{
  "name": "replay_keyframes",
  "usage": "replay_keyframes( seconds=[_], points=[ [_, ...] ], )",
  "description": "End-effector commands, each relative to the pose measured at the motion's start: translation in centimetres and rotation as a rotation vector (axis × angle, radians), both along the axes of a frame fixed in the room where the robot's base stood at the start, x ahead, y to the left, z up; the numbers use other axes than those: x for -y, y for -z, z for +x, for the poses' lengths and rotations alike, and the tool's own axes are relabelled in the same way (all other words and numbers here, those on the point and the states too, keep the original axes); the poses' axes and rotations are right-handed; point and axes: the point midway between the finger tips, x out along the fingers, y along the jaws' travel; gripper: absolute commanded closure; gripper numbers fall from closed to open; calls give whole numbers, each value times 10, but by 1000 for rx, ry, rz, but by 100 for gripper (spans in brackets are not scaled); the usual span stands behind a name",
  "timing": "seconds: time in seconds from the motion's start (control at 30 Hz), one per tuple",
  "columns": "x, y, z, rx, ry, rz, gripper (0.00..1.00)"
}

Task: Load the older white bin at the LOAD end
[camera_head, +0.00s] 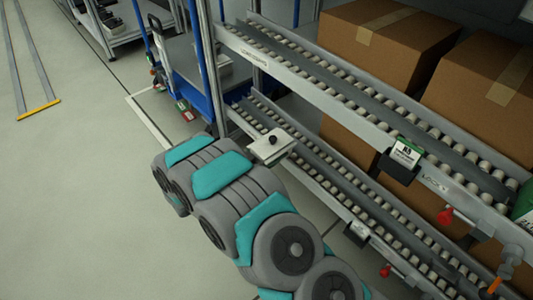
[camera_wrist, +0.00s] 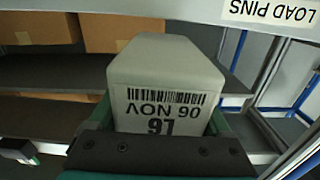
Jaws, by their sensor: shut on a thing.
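A white bin (camera_wrist: 165,68) fills the middle of the wrist view, its barcode label upside down and reading "06 NOV" with a two-digit number that looks like 16. My gripper (camera_wrist: 160,140) is shut on it, with dark bolted plates in front and green parts at both sides. In the head view my arm reaches up and left to the left end of the lower roller lane (camera_head: 345,195). A pale block (camera_head: 270,147) with a dark knob shows at the arm's end; I cannot tell whether it is the bin or my wrist.
A sign reading "LOAD PINS" (camera_wrist: 268,12) is at the wrist view's top right. A black holder with a green-white card (camera_head: 404,155) and a red knob (camera_head: 446,216) stick out.

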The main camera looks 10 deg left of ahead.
Motion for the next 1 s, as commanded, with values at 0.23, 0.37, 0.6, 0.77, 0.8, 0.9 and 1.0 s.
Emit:
replay_keyframes(
  seconds=[0.23,0.37,0.6,0.77,0.8,0.9,1.0],
  points=[
    [16,-1,20,3,0,0,100],
    [24,-1,31,2,0,1,100],
    [39,0,49,1,1,2,100],
    [48,-1,62,2,-1,1,100],
    [50,-1,65,2,0,1,100],
    [57,-1,73,3,0,0,100],
    [63,-1,81,2,1,0,100]
  ],
)
